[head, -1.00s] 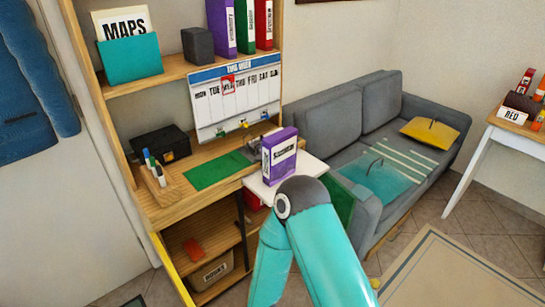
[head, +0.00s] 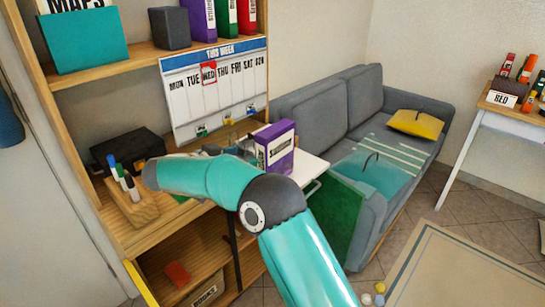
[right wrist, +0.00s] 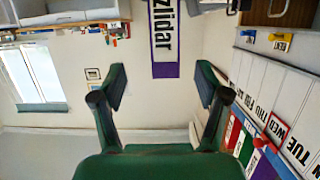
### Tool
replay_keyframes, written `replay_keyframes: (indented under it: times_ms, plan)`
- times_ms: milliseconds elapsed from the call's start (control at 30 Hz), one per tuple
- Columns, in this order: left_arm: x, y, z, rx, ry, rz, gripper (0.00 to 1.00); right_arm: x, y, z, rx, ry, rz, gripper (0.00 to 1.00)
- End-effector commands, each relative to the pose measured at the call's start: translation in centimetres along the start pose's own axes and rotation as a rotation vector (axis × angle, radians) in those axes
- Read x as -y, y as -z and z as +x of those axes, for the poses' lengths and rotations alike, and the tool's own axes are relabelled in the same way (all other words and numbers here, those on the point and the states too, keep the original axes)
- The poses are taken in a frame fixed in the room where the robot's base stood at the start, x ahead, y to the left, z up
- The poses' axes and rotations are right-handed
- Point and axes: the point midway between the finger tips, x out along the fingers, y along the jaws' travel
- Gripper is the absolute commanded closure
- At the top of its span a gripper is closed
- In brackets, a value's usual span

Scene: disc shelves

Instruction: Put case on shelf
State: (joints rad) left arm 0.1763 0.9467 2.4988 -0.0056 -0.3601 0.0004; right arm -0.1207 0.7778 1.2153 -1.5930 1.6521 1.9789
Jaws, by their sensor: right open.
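The case is a purple and white box (head: 275,147) standing upright on the white pull-out board (head: 308,168) in the head view. Its white label with dark lettering faces outward. In the right wrist view, the case (right wrist: 165,38) shows at the top centre, ahead of the gap between my fingers and apart from them. My right gripper (right wrist: 161,88) is open and empty, its two dark fingers spread. In the head view it is mostly hidden behind my teal arm, left of the case. My left gripper is not in view. The upper shelf (head: 155,55) holds purple, green and red binders.
A week calendar board (head: 215,85) stands behind the desk. A black box (head: 128,148) and a wooden pen holder (head: 135,208) are at the desk's left. A green panel (head: 335,225) is beside the grey sofa (head: 340,110). Floor is free at the lower right.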

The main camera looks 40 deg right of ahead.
Motion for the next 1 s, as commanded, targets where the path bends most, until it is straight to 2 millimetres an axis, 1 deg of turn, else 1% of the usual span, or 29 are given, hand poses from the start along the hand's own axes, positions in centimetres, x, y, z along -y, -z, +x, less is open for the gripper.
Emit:
replay_keyframes:
  times_ms: [167,300,400,500,667,733,900,1000]
  plan:
    - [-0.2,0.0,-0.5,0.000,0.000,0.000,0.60,0.8,-0.3,2.8,0.002,0.015,-0.011,0.26]
    - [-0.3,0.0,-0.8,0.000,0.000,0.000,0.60,1.1,-0.5,5.6,0.003,0.021,-0.014,0.26]
    - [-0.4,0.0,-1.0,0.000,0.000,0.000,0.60,1.3,-0.6,7.2,0.003,0.023,-0.016,0.26]
    - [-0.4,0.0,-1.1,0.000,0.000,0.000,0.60,1.4,-0.6,8.2,0.003,0.025,-0.016,0.26]
    - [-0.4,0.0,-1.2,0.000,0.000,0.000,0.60,1.5,-0.6,8.9,0.004,0.027,-0.016,0.26]
    - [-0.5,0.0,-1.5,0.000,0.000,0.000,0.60,1.5,-0.6,9.5,0.004,0.025,-0.017,0.26]
    - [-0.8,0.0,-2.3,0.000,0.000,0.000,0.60,1.6,-0.6,11.9,0.004,0.024,-0.017,0.26]
    - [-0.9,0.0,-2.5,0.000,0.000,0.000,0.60,1.7,-0.7,13.2,0.004,0.025,-0.017,0.26]
